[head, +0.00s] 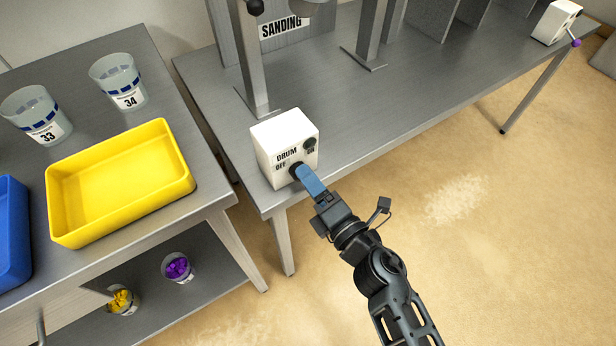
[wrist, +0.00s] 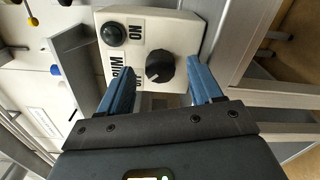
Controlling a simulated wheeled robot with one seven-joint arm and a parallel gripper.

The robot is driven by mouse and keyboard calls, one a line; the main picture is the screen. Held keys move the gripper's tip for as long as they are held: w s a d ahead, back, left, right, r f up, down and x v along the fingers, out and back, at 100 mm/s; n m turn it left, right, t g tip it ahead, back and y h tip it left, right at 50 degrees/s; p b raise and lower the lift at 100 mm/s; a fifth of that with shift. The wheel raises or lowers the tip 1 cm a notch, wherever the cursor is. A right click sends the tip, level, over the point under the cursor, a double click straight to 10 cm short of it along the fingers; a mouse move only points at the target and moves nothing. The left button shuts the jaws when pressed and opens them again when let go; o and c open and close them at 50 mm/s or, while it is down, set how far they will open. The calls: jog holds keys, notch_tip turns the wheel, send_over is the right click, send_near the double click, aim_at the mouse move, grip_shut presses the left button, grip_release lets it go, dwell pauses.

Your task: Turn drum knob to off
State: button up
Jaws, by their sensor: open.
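The white drum control box (head: 272,160) stands on the corner of the grey table, with DRUM, OFF and ON printed on its front. Its black drum knob (wrist: 160,66) shows in the wrist view; in the head view it is partly covered by my fingers. I cannot tell clearly which label it points to. A dark green round button or lamp (wrist: 114,34) sits beside ON. My gripper (head: 304,174) is at the box front. In the wrist view its blue fingers (wrist: 157,82) are open, one on either side of the knob, with visible gaps.
A sanding frame with a SANDING sign (head: 283,26) rises behind the box. At left, another table holds a yellow tray (head: 120,183), a blue tray (head: 12,232) and cups 33 (head: 36,115) and 34 (head: 118,82). The floor at right is clear.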

jog(key=v, duration=0.6)
jog(key=shift+d, duration=0.1)
dwell(0.3)
jog(key=s+d+r+m+h, duration=0.3)
jog(key=s+d+m, duration=0.3)
jog(key=s+m, duration=0.3)
jog(key=s+d+r+m+h, duration=0.3)
jog(key=s+d+r+m, duration=0.3)
jog(key=s+m, duration=0.3)
jog(key=s+d+r+m+h, duration=0.4)
jog(key=s+m, duration=0.6)
jog(key=s, duration=0.3)
jog(key=shift+d+r, duration=0.5)
jog(key=shift+d, duration=0.55)
jog(key=shift+s, duration=0.1)
